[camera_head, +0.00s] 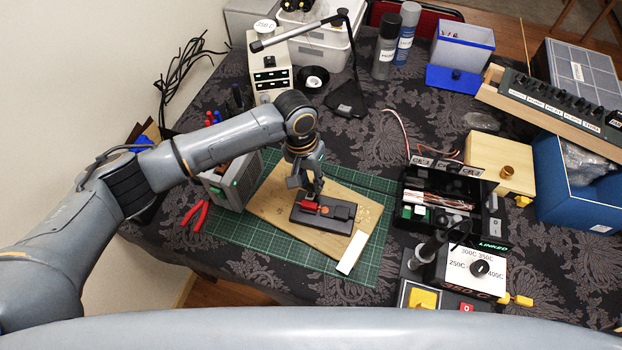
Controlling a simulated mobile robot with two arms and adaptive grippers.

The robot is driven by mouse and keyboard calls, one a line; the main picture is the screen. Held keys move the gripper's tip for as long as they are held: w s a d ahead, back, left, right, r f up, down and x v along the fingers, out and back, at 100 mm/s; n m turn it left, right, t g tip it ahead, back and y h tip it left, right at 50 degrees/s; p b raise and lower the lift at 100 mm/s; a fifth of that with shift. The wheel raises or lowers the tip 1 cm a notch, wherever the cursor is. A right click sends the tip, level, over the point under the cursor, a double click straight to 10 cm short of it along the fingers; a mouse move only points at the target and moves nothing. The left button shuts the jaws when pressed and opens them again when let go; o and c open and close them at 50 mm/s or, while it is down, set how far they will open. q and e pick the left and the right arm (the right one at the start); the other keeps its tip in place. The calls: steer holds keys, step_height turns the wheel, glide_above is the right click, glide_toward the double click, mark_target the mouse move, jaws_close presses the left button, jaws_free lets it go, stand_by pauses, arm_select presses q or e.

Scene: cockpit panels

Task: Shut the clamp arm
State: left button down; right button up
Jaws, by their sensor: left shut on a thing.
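The clamp has a dark flat base (335,222) with a red arm part (308,207) on it. It lies on a wooden board (272,206) in the middle of the table. My left gripper (314,193) points down from above at the red clamp arm and is shut on it. The fingers partly hide the red part, so its exact angle is hard to tell. My right gripper is not in view.
A green cutting mat (350,282) lies under the board. A grey device (234,182) stands close left, with red-handled pliers (196,214) nearby. A black open box (480,228) and a soldering station (475,270) stand to the right. A white strip (352,252) lies at the board's front right.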

mark_target(310, 197)
arm_select(q)
steer(key=shift+s+r+p, duration=0.1)
steer(key=shift+s+p, duration=0.05)
steer(key=shift+p, duration=0.3)
steer(key=s+t+p, duration=0.1)
steer(key=t+p, duration=0.1)
steer(key=shift+s+a+h+p, duration=0.1)
steer(key=shift+a+h+p, duration=0.1)
steer(key=shift+h+p, duration=0.15)
steer(key=shift+s+a+f+t+p, duration=0.1)
steer(key=shift+s+f+t+p, duration=0.25)
steer(key=shift+t+p, duration=0.3)
steer(key=shift+s+f+t+h, duration=0.35)
steer(key=shift+t+h, duration=0.1)
steer(key=shift+t, duration=0.3)
steer(key=shift+s+a+f+t, duration=0.15)
steer(key=shift+s+f+t, duration=0.15)
steer(key=shift+t, duration=0.6)
steer(key=c, duration=1.1)
jaws_free()
steer(key=shift+c, duration=0.2)
steer(key=shift+r, duration=0.1)
